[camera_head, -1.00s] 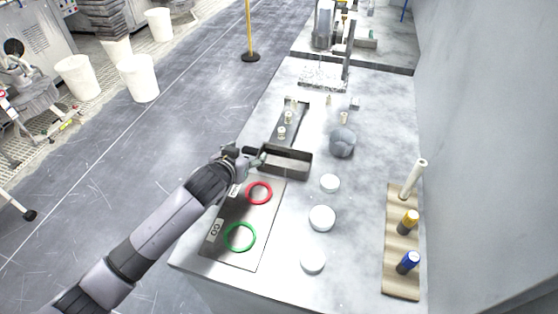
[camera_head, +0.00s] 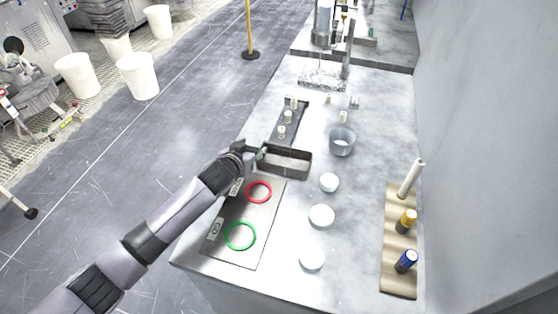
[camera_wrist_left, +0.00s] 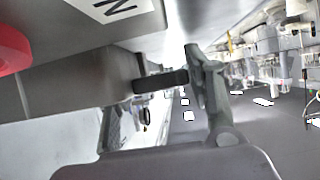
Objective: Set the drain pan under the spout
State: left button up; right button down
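The drain pan, a grey rectangular open tray (camera_head: 304,172), lies on the bench beyond the red ring. My left gripper (camera_head: 256,157) is at the pan's left end. In the left wrist view a short dark bar (camera_wrist_left: 160,82), apparently the pan's handle, spans the space between my left gripper's fingers (camera_wrist_left: 163,100). The right-hand finger appears to meet the bar; firm contact on both sides is not clear. An upright grey fixture (camera_head: 346,63), possibly the spout, stands at the far end of the bench. My right gripper is not in view.
A plate with a red ring (camera_head: 259,191) and green ring (camera_head: 240,236) lies nearer. White discs (camera_head: 321,215) and a wooden rack (camera_head: 400,275) occupy the right side.

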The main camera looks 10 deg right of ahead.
pick_arm(q)
jog(key=shift+r, duration=0.1)
jog(key=c, duration=0.9)
